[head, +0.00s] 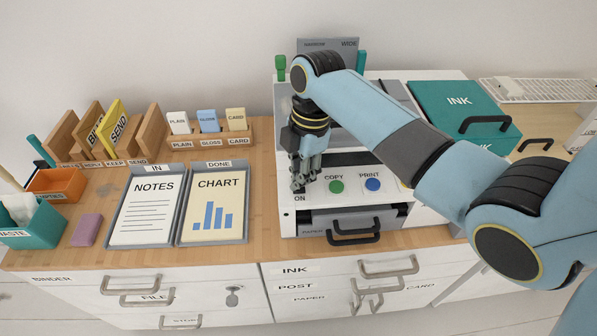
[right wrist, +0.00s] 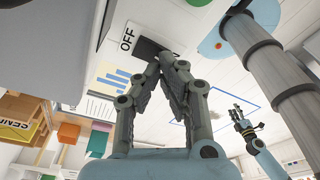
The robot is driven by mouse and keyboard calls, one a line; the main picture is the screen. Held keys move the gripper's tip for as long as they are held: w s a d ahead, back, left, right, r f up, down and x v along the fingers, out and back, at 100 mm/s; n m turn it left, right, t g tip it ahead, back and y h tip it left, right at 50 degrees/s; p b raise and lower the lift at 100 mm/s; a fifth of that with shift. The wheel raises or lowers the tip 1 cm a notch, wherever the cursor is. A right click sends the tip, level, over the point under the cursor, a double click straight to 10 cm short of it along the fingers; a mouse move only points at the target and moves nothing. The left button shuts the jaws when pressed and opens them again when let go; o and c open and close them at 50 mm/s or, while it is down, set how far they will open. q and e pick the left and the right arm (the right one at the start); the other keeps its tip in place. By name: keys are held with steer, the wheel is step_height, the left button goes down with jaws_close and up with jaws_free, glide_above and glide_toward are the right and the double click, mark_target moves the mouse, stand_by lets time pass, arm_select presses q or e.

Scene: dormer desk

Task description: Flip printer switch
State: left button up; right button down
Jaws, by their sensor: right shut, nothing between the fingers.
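The white printer (head: 318,200) stands right of centre in the head view, with a green COPY button (head: 336,186) and a blue PRINT button (head: 372,184). An ON label shows at its left front corner. My right gripper (head: 299,188) is shut and empty, pointing down just above that label and hiding the switch. In the right wrist view, the dark switch (right wrist: 147,47) lies beside an OFF label, right at my closed fingertips (right wrist: 160,62). I cannot tell whether they touch it. My left gripper (right wrist: 240,115) shows small in the right wrist view, fingers spread, away from the printer.
Left of the printer are the NOTES tray (head: 117,206), the CHART tray (head: 181,208) and a card rack (head: 236,157). A teal INK box (head: 440,97) stands behind my right arm. The printer's paper drawer (head: 318,220) has black handles. Bare wood lies before the trays.

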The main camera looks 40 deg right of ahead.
steer(key=shift+f+b, duration=0.4)
steer(key=shift+f, duration=0.35)
steer(key=shift+r, duration=0.1)
stand_by(0.3)
step_height(320, 180, up, 5)
steer(key=p, duration=0.6)
steer(key=shift+r, duration=0.1)
steer(key=shift+r+p, duration=0.8)
steer(key=shift+r, duration=0.05)
